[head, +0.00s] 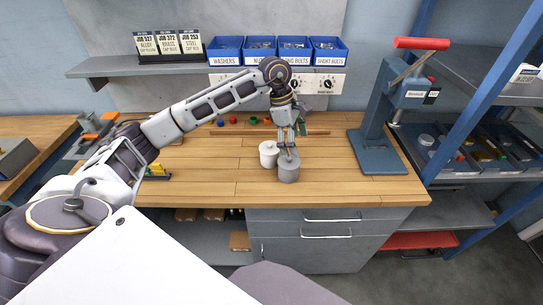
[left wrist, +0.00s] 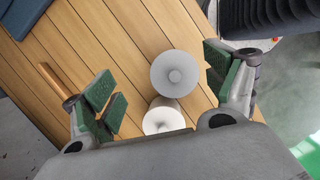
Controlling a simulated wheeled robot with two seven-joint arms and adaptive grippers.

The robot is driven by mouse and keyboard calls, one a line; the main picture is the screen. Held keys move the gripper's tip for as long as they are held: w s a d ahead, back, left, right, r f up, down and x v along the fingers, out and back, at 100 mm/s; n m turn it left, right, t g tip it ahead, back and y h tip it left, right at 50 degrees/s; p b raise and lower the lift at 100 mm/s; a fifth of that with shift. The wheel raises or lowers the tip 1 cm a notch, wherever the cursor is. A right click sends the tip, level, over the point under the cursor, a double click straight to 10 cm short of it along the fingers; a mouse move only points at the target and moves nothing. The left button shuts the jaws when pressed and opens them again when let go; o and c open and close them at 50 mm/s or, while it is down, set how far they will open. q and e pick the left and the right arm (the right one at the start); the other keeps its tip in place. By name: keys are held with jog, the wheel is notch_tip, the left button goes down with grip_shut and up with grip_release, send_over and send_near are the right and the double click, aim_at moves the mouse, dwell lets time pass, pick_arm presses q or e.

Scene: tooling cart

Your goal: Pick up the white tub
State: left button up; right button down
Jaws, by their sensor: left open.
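The white tub (head: 268,156), with a knobbed lid, stands upright on the wooden bench top. A similar grey tub (head: 288,170) stands close beside it, to the right and nearer to me. My left gripper (head: 287,148) points down over the tubs, its fingers just by the grey tub's lid in the head view. In the left wrist view the gripper (left wrist: 166,88) is open with green pads wide apart. There the grey tub (left wrist: 176,66) lies between the pads, and the white tub (left wrist: 160,122) shows lower, partly hidden by the gripper body. My right gripper is not in view.
A blue press (head: 378,150) with a red handle stands right of the tubs. Blue bins (head: 225,50) sit on a shelf behind. Small coloured parts (head: 235,120) lie at the bench's back. The bench front (head: 220,190) is clear left of the tubs.

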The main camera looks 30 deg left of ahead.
aim_at(268, 144)
pick_arm(q)
jog(key=a+r+y, duration=0.1)
jog(key=a, duration=0.2)
jog(key=a+y, duration=0.1)
jog(key=a, duration=0.2)
jog(key=a+r+y, duration=0.1)
jog(key=a, duration=0.3)
jog(key=shift+w+r+n+g+y, duration=0.3)
jog(key=shift+w, duration=0.1)
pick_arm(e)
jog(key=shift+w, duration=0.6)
pick_arm(q)
notch_tip(268, 144, down, 8)
jog(key=shift+r+p, duration=0.1)
jog(key=shift+p, duration=0.25)
jog(key=shift+f, duration=0.4)
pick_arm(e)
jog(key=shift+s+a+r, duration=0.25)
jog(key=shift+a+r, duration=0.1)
pick_arm(q)
jog(key=shift+f, duration=0.15)
